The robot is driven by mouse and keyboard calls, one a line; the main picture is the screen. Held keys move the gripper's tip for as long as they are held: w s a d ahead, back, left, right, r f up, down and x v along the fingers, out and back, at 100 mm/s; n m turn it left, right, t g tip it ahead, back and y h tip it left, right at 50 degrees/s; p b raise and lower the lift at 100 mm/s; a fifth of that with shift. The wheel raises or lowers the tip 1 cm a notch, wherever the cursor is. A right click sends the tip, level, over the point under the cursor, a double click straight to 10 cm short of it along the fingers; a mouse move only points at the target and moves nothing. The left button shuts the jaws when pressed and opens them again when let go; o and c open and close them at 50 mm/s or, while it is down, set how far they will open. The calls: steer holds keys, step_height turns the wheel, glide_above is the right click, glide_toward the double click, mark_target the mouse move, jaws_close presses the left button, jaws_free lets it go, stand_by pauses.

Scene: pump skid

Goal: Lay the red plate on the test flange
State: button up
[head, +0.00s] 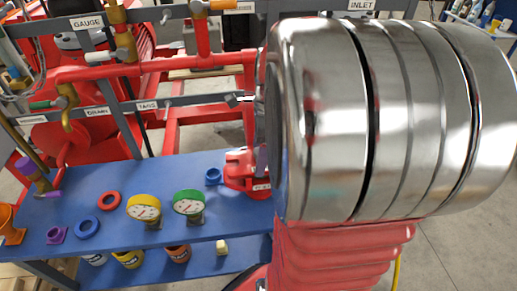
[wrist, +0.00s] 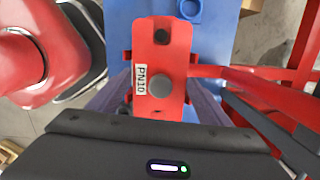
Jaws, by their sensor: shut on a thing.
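The red plate (wrist: 172,52) is a long piece with rounded ends, a dark hole at its far end, a grey round knob and a white label reading PN10. My gripper (wrist: 160,88) has its two grey-purple fingers on either side of the plate, shut on it. In the head view the red plate (head: 238,170) shows over the right part of the blue bench; my silver arm hides most of the gripper. I cannot tell whether the plate touches anything below. I cannot make out which thing is the test flange.
The blue bench (head: 120,239) holds a yellow gauge (head: 144,208), a green gauge (head: 188,203), a red ring (head: 109,201), a blue ring (head: 87,227), a purple part (head: 57,234) and a small blue part (head: 213,176). Red pipework with a GAUGE label (head: 87,22) stands behind.

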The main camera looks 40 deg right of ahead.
steer(key=shift+f, duration=0.5)
stand_by(0.3)
steer(key=o, duration=1.6)
steer(key=shift+r, duration=0.15)
step_height(320, 180, up, 13)
steer(key=s+d, duration=0.1)
steer(key=shift+d+r, duration=0.15)
steer(key=shift+r, duration=0.05)
